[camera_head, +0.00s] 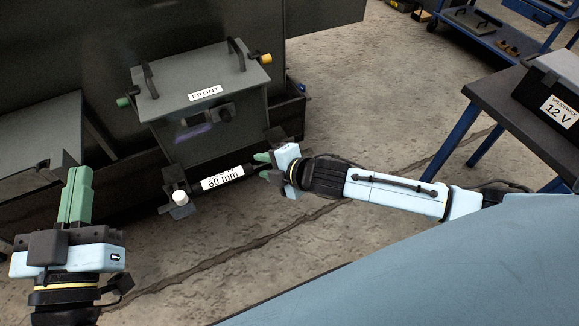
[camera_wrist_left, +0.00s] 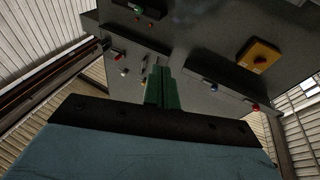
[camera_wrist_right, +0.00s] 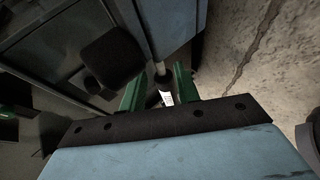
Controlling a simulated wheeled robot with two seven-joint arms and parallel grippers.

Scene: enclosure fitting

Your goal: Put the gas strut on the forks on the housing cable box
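The housing box (camera_head: 208,95) has a lid with two dark handles and a FRONT label. The gas strut (camera_head: 222,178), dark with a white "60 mm" label, lies across the lower front of the box. My right gripper (camera_head: 264,165) is at the strut's right end, its green fingers apart on either side of it. In the right wrist view a labelled piece of it (camera_wrist_right: 166,95) shows between the fingers; I cannot tell whether they touch it. A dark bracket with a white knob (camera_head: 180,198) is at its left end. My left gripper (camera_head: 75,190) is shut and empty, left of the box.
A dark bench (camera_head: 45,140) stands at the left. A dark table (camera_head: 520,100) at the right bears a case labelled 12 V (camera_head: 558,85). A blue cart (camera_head: 490,35) stands behind. A light-blue surface (camera_head: 430,270) fills the lower right. The floor between is clear.

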